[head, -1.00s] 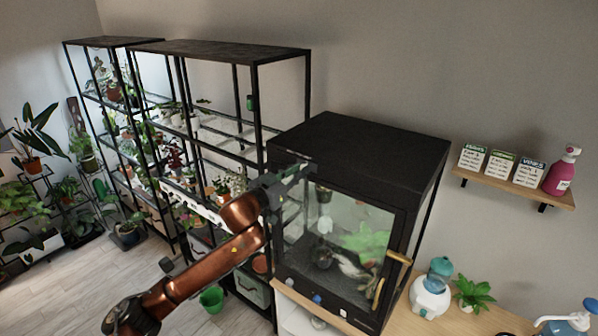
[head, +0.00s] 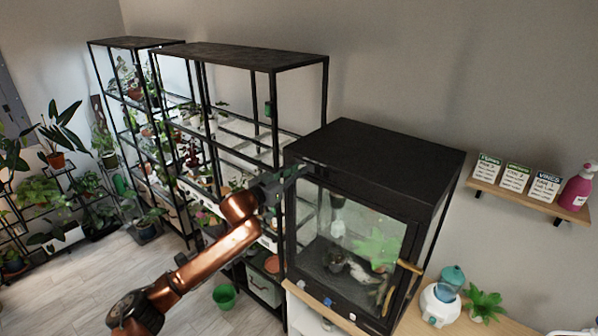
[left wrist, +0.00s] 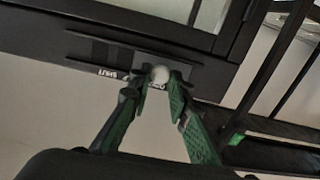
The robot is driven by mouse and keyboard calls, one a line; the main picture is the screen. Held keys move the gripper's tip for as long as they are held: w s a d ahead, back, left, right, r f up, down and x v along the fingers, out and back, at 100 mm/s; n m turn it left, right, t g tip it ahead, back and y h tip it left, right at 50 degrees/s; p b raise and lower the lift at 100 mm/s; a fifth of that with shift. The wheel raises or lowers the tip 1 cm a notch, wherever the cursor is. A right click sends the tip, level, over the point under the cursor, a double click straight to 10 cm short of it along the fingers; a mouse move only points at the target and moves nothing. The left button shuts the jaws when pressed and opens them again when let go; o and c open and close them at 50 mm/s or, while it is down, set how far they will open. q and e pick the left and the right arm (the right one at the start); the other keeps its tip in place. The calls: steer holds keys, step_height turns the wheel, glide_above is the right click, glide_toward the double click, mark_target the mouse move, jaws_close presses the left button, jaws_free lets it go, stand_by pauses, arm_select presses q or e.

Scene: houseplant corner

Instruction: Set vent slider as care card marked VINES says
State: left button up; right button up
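The black glass-fronted cabinet (head: 375,160) stands on a wooden top. Its vent slider is a dark strip (left wrist: 95,48) with a round pale knob (left wrist: 160,74) in the left wrist view. My left gripper (head: 297,172) is at the upper left of the cabinet front. Its green fingers (left wrist: 161,78) are closed around the knob, one on each side. A white SHUT mark (left wrist: 113,75) shows left of the knob in the wrist view; other marking is partly hidden by the fingertips. The VINES card (head: 545,187) stands rightmost of three; its smaller text is unreadable. My right gripper is out of view.
The cards stand on a small wall shelf (head: 480,186) beside a pink spray bottle (head: 576,190). A white and blue humidifier (head: 441,301) and a small plant (head: 485,305) stand right of the cabinet. Black plant racks (head: 238,58) stand close on the left.

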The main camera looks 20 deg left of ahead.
arm_select(q)
steer(key=o, duration=0.4)
steer(key=shift+w+a, duration=0.1)
steer(key=shift+a, duration=0.15)
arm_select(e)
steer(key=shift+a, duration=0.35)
arm_select(q)
steer(key=v, duration=1.2)
steer(key=shift+r, duration=0.1)
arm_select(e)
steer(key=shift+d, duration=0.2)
